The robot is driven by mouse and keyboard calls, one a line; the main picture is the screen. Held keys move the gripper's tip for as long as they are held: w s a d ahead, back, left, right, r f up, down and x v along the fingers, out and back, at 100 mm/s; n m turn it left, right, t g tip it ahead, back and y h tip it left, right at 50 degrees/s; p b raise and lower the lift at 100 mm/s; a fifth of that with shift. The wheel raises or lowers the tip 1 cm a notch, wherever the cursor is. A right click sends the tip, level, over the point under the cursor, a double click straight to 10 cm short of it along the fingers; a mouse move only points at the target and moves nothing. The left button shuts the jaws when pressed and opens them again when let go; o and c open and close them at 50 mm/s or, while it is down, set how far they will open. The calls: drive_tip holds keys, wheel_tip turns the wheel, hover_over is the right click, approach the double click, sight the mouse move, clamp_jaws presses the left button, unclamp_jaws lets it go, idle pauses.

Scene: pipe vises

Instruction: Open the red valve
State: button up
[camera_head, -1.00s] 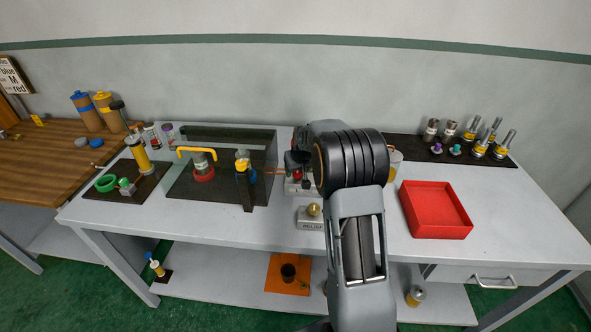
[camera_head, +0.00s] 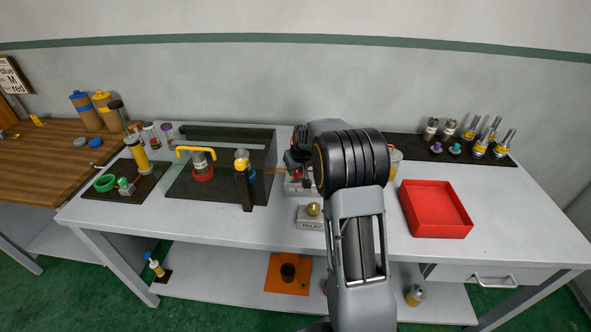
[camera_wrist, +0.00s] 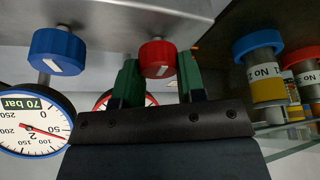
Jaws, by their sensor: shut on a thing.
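The red valve (camera_wrist: 157,58) is a round red knob with a slanted white mark, on a metal stem in the wrist view. My gripper (camera_wrist: 158,66) has its two green fingers on either side of the knob, shut on it. A red-rimmed gauge (camera_wrist: 151,100) sits behind the gripper and is mostly hidden, so I cannot read it. In the head view my gripper (camera_head: 298,160) is at the small station at the middle back of the bench. My arm and fingers hide most of the valve there.
A blue knob (camera_wrist: 57,52) stands left of the red one, above a blue-rimmed 70 bar gauge (camera_wrist: 32,124). Labelled cylinders (camera_wrist: 264,75) stand close at right.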

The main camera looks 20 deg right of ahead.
drive_tip(key=n+y+b, duration=0.1)
drive_tip(key=n+b, duration=0.1)
drive_tip(key=shift+f+n+b, duration=0.2)
drive_tip(key=shift+n+b, duration=0.2)
drive_tip(key=n+y+b, duration=0.1)
drive_tip(key=n, duration=0.1)
drive_tip(key=n+b, duration=0.1)
drive_tip(key=n, duration=0.1)
drive_tip(key=shift+r+n+g+y+b, duration=0.1)
drive_tip(key=shift+n+g+y+b, duration=0.2)
drive_tip(key=shift+y, duration=0.1)
drive_tip(key=n+g+y, duration=0.1)
drive_tip(key=n, duration=0.3)
drive_tip(key=shift+d+r, duration=0.1)
drive_tip(key=shift+r, duration=0.1)
drive_tip(key=n+g, duration=0.1)
drive_tip(key=n, duration=0.3)
drive_tip(key=shift+w+n+g+y+p, duration=0.1)
drive_tip(key=shift+n+g+y+p, duration=0.2)
drive_tip(key=shift+g+p, duration=0.1)
drive_tip(key=shift+d+r, duration=0.1)
drive_tip(key=o, duration=0.7)
drive_tip(key=shift+d, duration=0.15)
drive_tip(key=shift+o, duration=1.1)
drive_tip(key=shift+a, duration=0.25)
